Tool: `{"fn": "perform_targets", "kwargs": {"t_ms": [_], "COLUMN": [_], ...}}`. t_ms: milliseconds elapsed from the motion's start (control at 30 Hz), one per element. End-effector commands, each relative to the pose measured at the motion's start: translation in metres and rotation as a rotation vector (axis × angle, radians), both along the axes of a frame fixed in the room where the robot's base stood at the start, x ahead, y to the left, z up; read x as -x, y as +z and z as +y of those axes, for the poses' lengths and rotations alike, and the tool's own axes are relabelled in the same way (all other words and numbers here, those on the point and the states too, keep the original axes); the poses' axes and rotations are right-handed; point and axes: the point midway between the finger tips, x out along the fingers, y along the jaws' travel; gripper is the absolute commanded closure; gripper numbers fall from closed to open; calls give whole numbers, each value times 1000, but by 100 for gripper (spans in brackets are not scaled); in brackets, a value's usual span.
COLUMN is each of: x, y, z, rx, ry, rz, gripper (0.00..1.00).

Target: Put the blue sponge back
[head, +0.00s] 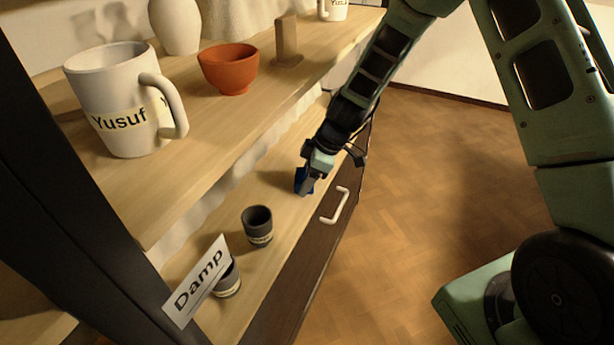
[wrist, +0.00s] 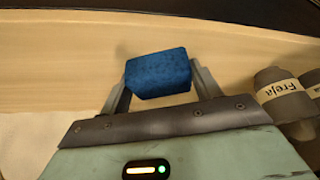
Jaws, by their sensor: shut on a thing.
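The blue sponge (wrist: 158,74) is a small blue block between the two fingers of my gripper (wrist: 160,88) in the wrist view. My gripper is shut on it. In the head view my gripper (head: 306,184) is over the lower wooden shelf (head: 285,215), and part of the sponge (head: 301,178) shows beside the fingers. I cannot tell whether the sponge touches the shelf.
A dark cup (head: 257,225) and another labelled cup (head: 229,280) stand on the lower shelf, near a "Damp" sign (head: 198,282). The upper shelf (head: 205,130) holds a "Yusuf" mug (head: 110,95), an orange bowl (head: 228,68) and a wooden block (head: 287,40). A drawer handle (head: 335,206) juts out below.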

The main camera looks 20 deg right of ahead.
Motion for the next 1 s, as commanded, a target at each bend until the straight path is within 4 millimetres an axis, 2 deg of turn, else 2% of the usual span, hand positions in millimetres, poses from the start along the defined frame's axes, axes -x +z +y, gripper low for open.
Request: {"fn": "perform_targets", "kwargs": {"t_ms": [33, 100, 467, 567, 800, 1000], "x": [0, 0, 0, 1, 10, 16], "y": [-1, -1, 5, 17, 64, 96], "z": [0, 0, 0, -6, -25, -38], "rx": [0, 0, 1, 1, 2, 1], "ry": [0, 0, 0, -1, 0, -1], "rz": [0, 0, 0, -4, -4, -2], "gripper": [29, 15, 15, 15, 15, 15]}}
